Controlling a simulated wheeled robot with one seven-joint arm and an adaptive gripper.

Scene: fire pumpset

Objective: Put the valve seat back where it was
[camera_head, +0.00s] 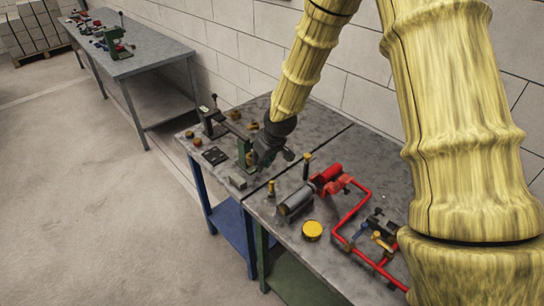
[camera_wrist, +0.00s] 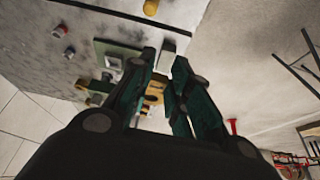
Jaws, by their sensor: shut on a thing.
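My gripper (camera_head: 262,158) is over the left workbench, close to a green upright fixture (camera_head: 243,152). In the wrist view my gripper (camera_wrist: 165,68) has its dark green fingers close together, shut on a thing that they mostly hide. A small brass-yellow part (camera_wrist: 154,90), which looks like the valve seat, shows between the fingers. In the head view a small yellow part (camera_head: 249,158) shows beside the gripper at the fixture. I cannot tell whether the part touches the fixture.
A grey cylinder (camera_head: 296,202), a yellow disc (camera_head: 312,230) and red piping (camera_head: 350,225) are on the right bench. A wall stands behind.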

